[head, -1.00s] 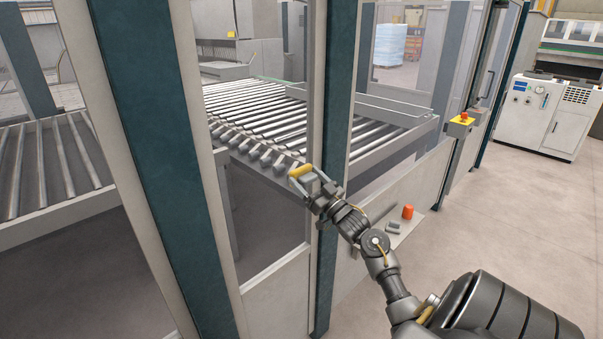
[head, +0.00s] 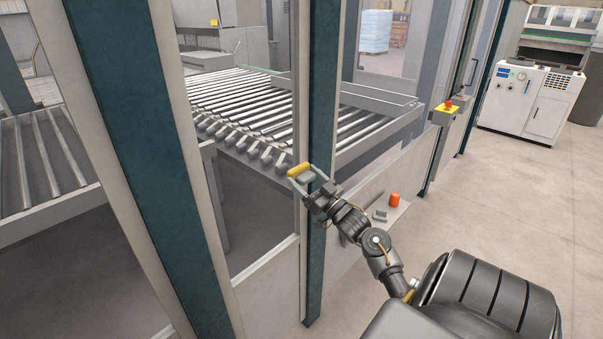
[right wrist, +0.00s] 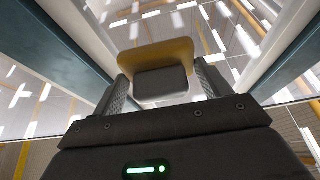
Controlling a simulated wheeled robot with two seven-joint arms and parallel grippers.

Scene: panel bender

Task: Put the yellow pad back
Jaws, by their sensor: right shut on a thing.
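The yellow pad (head: 299,169) is held in my right gripper (head: 306,178), in front of the teal post of the machine's fence. In the right wrist view the pad (right wrist: 155,53) shows a yellow outer part with a grey block on its near side, between the two fingers (right wrist: 159,85). The gripper is shut on it. My left gripper is not in view.
A small grey shelf (head: 399,213) by the fence carries an orange cylinder (head: 395,200) and a grey block (head: 380,215). Behind the fence lies a roller table (head: 300,115). A yellow box with a red button (head: 446,109) is farther right. Floor at right is open.

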